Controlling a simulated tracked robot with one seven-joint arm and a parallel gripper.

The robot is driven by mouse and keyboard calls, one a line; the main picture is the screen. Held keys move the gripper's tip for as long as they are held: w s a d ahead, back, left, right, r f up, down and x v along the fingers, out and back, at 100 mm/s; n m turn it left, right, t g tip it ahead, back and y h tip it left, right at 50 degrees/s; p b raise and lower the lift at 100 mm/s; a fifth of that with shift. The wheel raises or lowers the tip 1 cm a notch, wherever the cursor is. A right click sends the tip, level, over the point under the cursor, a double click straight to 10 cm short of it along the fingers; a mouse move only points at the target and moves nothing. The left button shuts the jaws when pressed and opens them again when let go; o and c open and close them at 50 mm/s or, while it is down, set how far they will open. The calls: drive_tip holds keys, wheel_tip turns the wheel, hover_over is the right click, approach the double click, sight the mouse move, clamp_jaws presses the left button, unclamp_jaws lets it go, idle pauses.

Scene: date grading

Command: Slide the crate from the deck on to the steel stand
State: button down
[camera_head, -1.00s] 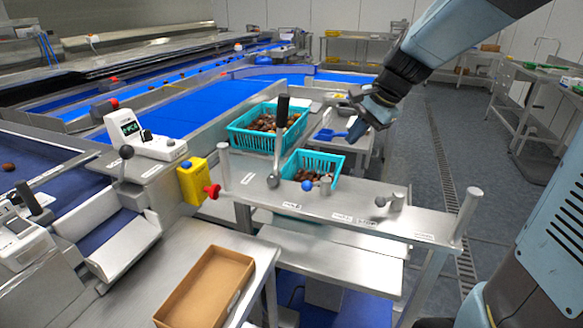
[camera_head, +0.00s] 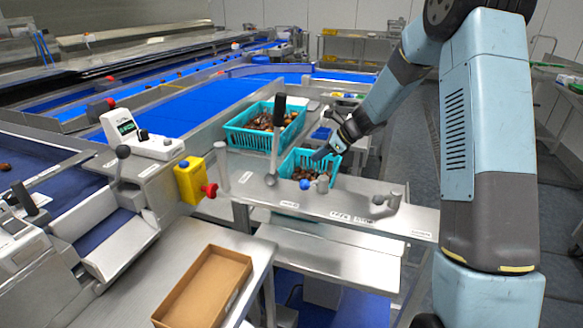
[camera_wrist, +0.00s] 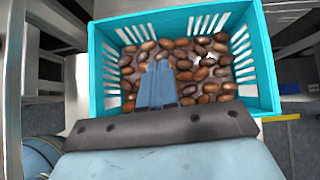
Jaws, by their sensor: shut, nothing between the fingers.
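A turquoise slatted crate (camera_head: 287,167) holding several brown dates stands behind the steel control shelf in the head view. It fills much of the wrist view (camera_wrist: 97,65), with dates spread over its floor. My gripper (camera_head: 322,153) reaches down at this crate from the right. Its fingers are shut and empty in the wrist view (camera_wrist: 157,72), inside the outline of the crate, above or among the dates. I cannot tell whether they touch the crate. A larger turquoise crate (camera_head: 240,139) of dates stands behind and to the left. The surface under the near crate is mostly hidden.
The steel control shelf (camera_head: 345,205), with a tall black-handled lever (camera_head: 277,130) and several knobs, runs in front of the crates. A yellow switch box (camera_head: 190,180) is at its left. A cardboard box (camera_head: 205,290) sits on the front table. Grey floor lies right of the shelf.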

sight(280, 172)
drive_tip(key=x, duration=0.9)
drive_tip(key=shift+a+f, duration=0.2)
drive_tip(key=shift+f, duration=0.15)
drive_tip(key=shift+w+a+f, duration=0.1)
drive_tip(key=shift+w+a, duration=0.1)
drive_tip(key=shift+a, duration=0.4)
drive_tip(key=shift+w+a+f, duration=0.1)
drive_tip(key=shift+w+a, duration=0.1)
drive_tip(key=shift+a, duration=0.35)
drive_tip(key=shift+w+a+r, duration=0.1)
drive_tip(key=shift+w+a, duration=0.2)
drive_tip(key=shift+a, duration=0.6)
drive_tip(key=shift+w, duration=0.15)
